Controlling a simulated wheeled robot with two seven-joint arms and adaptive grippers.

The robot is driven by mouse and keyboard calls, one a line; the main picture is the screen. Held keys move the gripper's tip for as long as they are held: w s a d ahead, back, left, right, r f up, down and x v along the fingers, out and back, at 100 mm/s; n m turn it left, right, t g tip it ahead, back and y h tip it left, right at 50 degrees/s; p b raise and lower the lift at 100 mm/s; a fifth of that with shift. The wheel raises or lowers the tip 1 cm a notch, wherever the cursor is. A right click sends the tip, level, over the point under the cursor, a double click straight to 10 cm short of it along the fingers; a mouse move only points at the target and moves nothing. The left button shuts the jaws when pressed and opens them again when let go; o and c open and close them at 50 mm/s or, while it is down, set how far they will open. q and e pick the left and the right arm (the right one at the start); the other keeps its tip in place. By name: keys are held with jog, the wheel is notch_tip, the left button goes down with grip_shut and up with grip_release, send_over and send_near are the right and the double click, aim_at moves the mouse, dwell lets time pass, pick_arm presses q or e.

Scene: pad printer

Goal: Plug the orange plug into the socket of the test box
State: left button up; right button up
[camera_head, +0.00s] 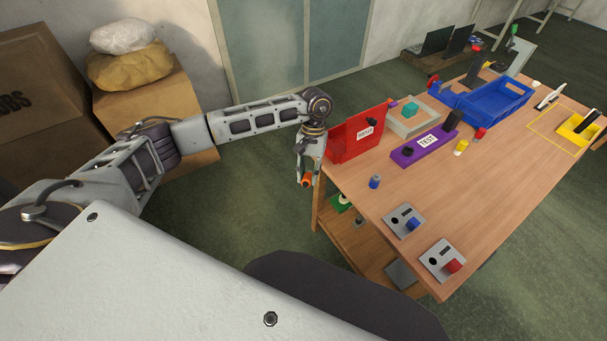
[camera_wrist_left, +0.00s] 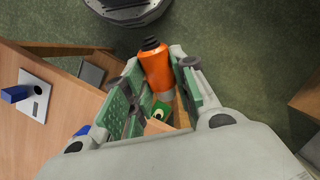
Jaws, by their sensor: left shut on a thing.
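The orange plug (camera_wrist_left: 156,68) is between the fingers of my left gripper (camera_wrist_left: 158,90), which is shut on it. In the head view the plug (camera_head: 306,181) shows below my left gripper (camera_head: 307,170), just off the left edge of the table. The purple test box (camera_head: 424,147) with a white TEST label stands on the table to the right of the gripper. A black round part (camera_head: 408,151) sits at its near left end and a black block at its far end; I cannot tell which is the socket. My right gripper is not in view.
A red bin (camera_head: 357,135) stands at the table's left edge, close beside my left gripper. A blue and grey cylinder (camera_head: 375,182) and two grey switch plates (camera_head: 404,221) are on the near table top (camera_head: 440,195). A blue tray (camera_head: 497,101) is farther back.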

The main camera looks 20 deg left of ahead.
pick_arm(q)
jog(key=w+d+r+n+t+h, duration=0.1)
jog(key=w+d+n+t+h, duration=0.4)
jog(key=n, duration=0.8)
jog(key=w+d+r+n+t+h, duration=0.2)
jog(key=w+d+n+t+h, duration=0.2)
jog(key=w+d+n+t, duration=0.7)
jog(key=shift+w+d+r+n+t+h, duration=0.2)
jog(key=shift+d+n+t+h, duration=0.2)
jog(key=shift+d+n+t, duration=0.8)
jog(key=shift+w+d+n+y, duration=0.15)
jog(key=shift+d+n+y, duration=0.15)
jog(key=shift+d+n, duration=0.15)
